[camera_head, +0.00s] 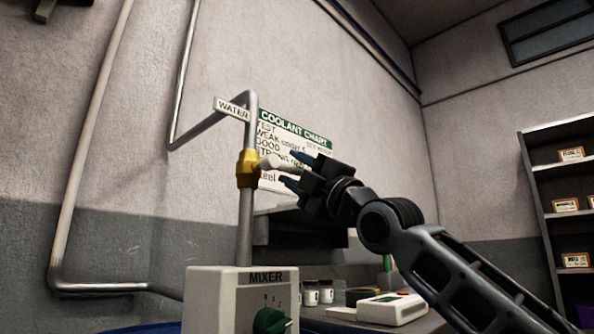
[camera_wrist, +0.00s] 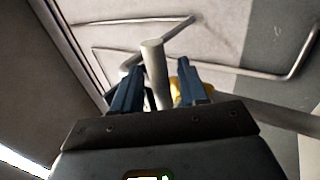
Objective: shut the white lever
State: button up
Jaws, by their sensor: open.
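The white lever (camera_head: 268,163) sticks out to the right from the yellow valve (camera_head: 247,169) on a grey upright pipe, roughly across the pipe. My gripper (camera_head: 287,168) is open at the lever's right end, with its blue fingers pointing left towards the valve. In the wrist view the pale lever (camera_wrist: 154,68) shows between the two open fingers (camera_wrist: 156,80), with a gap on either side. The yellow valve (camera_wrist: 177,87) is partly hidden behind the right finger there. I cannot tell whether a finger touches the lever.
A WATER tag (camera_head: 232,109) hangs on the pipe above the valve. A coolant chart (camera_head: 293,131) is on the wall behind. A mixer box (camera_head: 212,300) with a green knob stands below. Small jars and a white device (camera_head: 391,309) lie on the bench. A shelf (camera_head: 538,185) stands right.

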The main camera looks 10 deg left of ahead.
jog(key=p+v, duration=0.1)
jog(key=v, duration=0.6)
jog(key=shift+s+d+f, duration=0.25)
jog(key=s+d+f+m+t+h, duration=0.35)
jog(key=f+m, duration=0.35)
jog(key=f, duration=0.4)
jog(key=s+d+f+m+t+h, duration=0.25)
jog(key=f+m+h, duration=0.35)
jog(key=f, duration=0.5)
jog(key=s+d+f+m+t+h, duration=0.2)
jog(key=d+f+m+t+h, duration=0.15)
jog(key=f+m, duration=0.55)
jog(key=s+d+f+m+g+h, duration=0.2)
jog(key=s+d+f+m+h, duration=0.15)
jog(key=s+f, duration=0.75)
jog(key=s+d+f+m+g+h, duration=0.25)
jog(key=s+d+f, duration=0.25)
jog(key=s+f, duration=0.55)
jog(key=s+d+f+m+g+h, duration=0.1)
jog(key=s+d+g, duration=0.15)
jog(key=s, duration=0.85)
jog(key=s+d+f+g, duration=0.15)
jog(key=s+d, duration=0.25)
jog(key=s, duration=0.7)
notch_tip(320, 180, up, 30)
jog(key=p, duration=2.9)
jog(key=shift+w+p, duration=0.2)
jog(key=shift+p, duration=0.1)
